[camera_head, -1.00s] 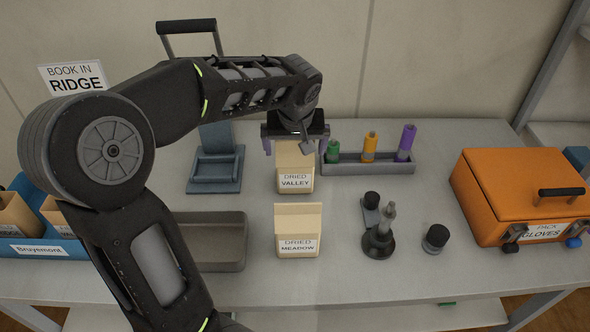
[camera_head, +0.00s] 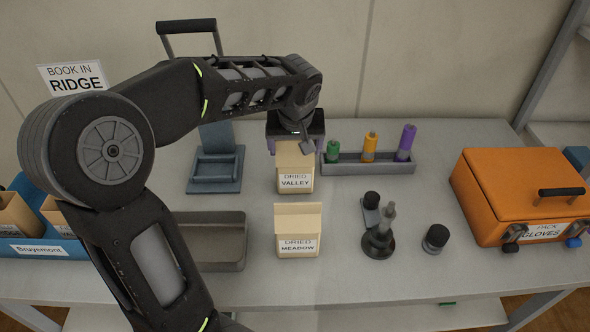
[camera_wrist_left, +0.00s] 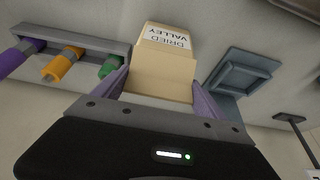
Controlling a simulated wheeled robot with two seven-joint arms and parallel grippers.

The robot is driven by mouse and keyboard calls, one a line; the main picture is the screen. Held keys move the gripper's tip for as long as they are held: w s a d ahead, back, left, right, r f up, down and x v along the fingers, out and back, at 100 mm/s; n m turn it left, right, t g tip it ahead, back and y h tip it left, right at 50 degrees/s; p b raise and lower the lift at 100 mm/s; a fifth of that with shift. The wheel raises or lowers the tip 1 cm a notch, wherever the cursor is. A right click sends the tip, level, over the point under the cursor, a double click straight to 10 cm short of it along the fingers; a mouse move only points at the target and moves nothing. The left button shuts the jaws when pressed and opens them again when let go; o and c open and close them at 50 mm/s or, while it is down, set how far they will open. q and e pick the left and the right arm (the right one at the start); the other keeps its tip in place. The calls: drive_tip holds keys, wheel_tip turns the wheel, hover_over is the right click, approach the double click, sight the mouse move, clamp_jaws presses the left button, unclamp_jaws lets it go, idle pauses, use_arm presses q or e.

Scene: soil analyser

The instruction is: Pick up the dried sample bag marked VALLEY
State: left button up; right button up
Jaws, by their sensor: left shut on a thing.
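The tan paper bag labelled DRIED VALLEY (camera_head: 295,170) stands upright on the table, at the back of the middle. My left gripper (camera_head: 295,135) is over its top from behind, shut on the bag. In the left wrist view the VALLEY bag (camera_wrist_left: 162,72) sits between the two purple fingers of my left gripper (camera_wrist_left: 160,88), with its label facing away and upside down. The bag appears to be still on the table. My right gripper is not in view.
A second bag, DRIED MEADOW (camera_head: 298,230), stands just in front. A rack with coloured tubes (camera_head: 370,167) is close on the right. A grey-blue stand (camera_head: 215,172) is on the left, a grey tray (camera_head: 215,262) front left, an orange case (camera_head: 515,195) far right.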

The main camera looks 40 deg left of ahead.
use_arm(q)
drive_tip(key=c, duration=0.5)
wheel_tip(320, 180, up, 10)
drive_tip(key=shift+r, duration=0.1)
idle(0.4)
idle(0.5)
